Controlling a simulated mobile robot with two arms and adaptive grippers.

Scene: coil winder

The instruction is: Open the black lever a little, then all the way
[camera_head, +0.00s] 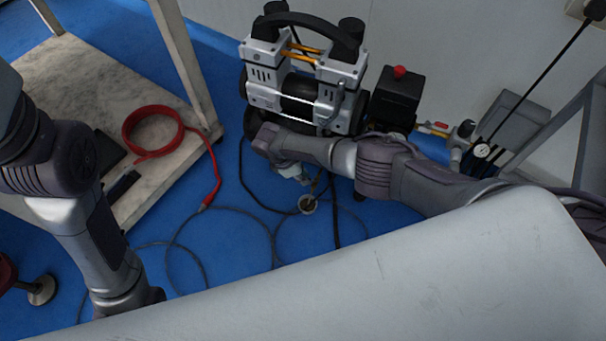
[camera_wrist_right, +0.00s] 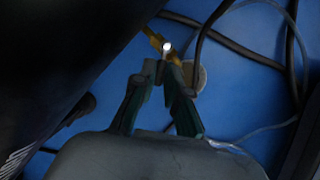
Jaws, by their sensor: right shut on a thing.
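My right gripper (camera_wrist_right: 163,76) is low beside the compressor, with its fingertips closed together at a brass fitting (camera_wrist_right: 154,38) with a bright metal end. The black lever is small and mostly hidden between the fingertips, so its angle cannot be read. In the head view my right gripper (camera_head: 309,182) reaches down beside the compressor, above a small round foot or cap (camera_head: 307,204). My left arm comes in from the left, but its gripper is hidden behind the pale surface at the bottom.
The silver and black compressor (camera_head: 298,92) stands behind my right wrist. Dark cables loop over the blue floor (camera_head: 235,240). A regulator with a gauge (camera_head: 481,150) is at right.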

